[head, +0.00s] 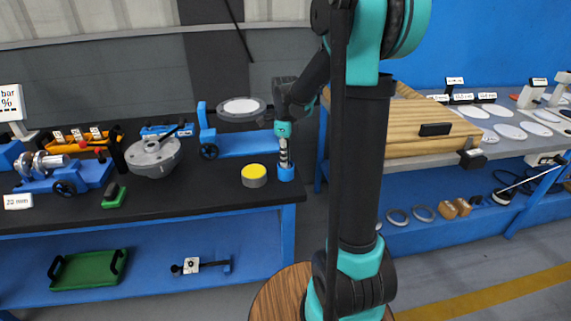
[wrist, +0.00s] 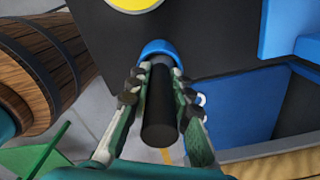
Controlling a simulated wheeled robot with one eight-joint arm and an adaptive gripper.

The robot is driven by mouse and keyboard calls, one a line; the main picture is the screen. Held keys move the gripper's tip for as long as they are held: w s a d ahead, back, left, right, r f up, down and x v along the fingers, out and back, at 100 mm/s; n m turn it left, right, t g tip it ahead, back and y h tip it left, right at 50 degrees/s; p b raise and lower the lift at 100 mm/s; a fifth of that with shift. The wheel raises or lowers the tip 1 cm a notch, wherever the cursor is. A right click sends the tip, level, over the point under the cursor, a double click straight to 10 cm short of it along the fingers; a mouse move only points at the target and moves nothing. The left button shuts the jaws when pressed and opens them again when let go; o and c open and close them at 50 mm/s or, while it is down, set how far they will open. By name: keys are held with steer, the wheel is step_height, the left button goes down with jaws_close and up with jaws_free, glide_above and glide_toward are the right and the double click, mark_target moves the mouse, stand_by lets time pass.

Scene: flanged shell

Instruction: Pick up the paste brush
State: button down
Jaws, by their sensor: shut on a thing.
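The paste brush shows in the wrist view as a dark upright handle (wrist: 159,112) between my gripper's fingers (wrist: 157,92). Its lower end goes down into a blue cup (wrist: 158,48), and its bristles are hidden. In the head view the blue cup (head: 286,174) stands near the front right corner of the black bench top. My gripper (head: 284,156) points down right above the cup, shut on the brush handle. The brush itself is mostly hidden by the fingers there.
A tin with a yellow top (head: 254,171) stands just left of the cup. A blue stand with a round plate (head: 241,109) is behind it. A grey flanged housing (head: 153,157) sits further left. The bench's front edge is close.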

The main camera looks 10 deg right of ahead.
steer(key=shift+r, duration=0.15)
step_height(320, 180, up, 20)
stand_by(0.7)
steer(key=shift+f, duration=0.25)
stand_by(1.5)
